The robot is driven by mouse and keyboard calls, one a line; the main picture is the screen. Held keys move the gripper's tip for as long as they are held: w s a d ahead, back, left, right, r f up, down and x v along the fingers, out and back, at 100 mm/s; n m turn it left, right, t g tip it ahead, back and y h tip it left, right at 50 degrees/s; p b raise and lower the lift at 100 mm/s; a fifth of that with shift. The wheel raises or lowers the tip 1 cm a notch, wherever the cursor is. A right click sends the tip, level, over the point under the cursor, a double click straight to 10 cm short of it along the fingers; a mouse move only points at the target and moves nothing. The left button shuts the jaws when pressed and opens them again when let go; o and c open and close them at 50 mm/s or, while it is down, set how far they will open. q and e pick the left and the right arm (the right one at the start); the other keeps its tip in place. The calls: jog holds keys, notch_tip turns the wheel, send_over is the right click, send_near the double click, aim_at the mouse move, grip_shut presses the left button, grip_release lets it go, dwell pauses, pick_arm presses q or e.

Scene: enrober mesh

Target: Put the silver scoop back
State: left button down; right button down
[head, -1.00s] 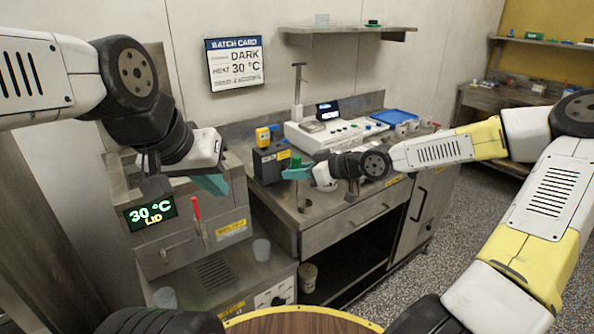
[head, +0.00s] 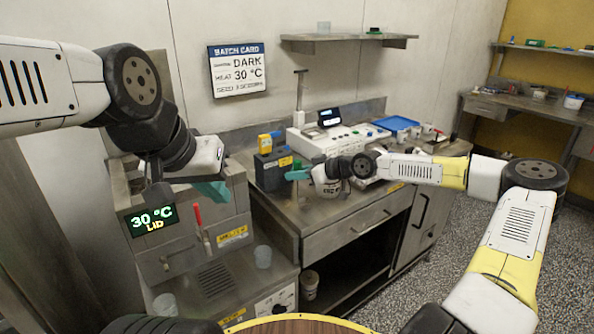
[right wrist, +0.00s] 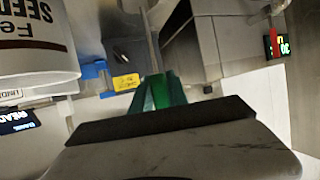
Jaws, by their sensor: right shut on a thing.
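My right gripper (head: 297,174) reaches in over the steel bench, beside the dark box with a yellow top (head: 271,165). In the right wrist view its green fingers (right wrist: 160,92) are close together. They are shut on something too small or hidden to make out. I cannot pick out the silver scoop with certainty in either view. My left gripper (head: 210,190) hangs in front of the steel unit with the 30 °C LID display (head: 152,219). Its teal fingers show from the side, so their opening is unclear.
A white canister labelled SEED (right wrist: 38,45) is close at the left of the right wrist view. The bench (head: 322,222) bears a white console (head: 345,140) and a blue tray (head: 396,123). A red handle (head: 198,216) stands on the steel unit.

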jog(key=shift+f, duration=0.1)
jog(key=c, duration=1.3)
grip_release()
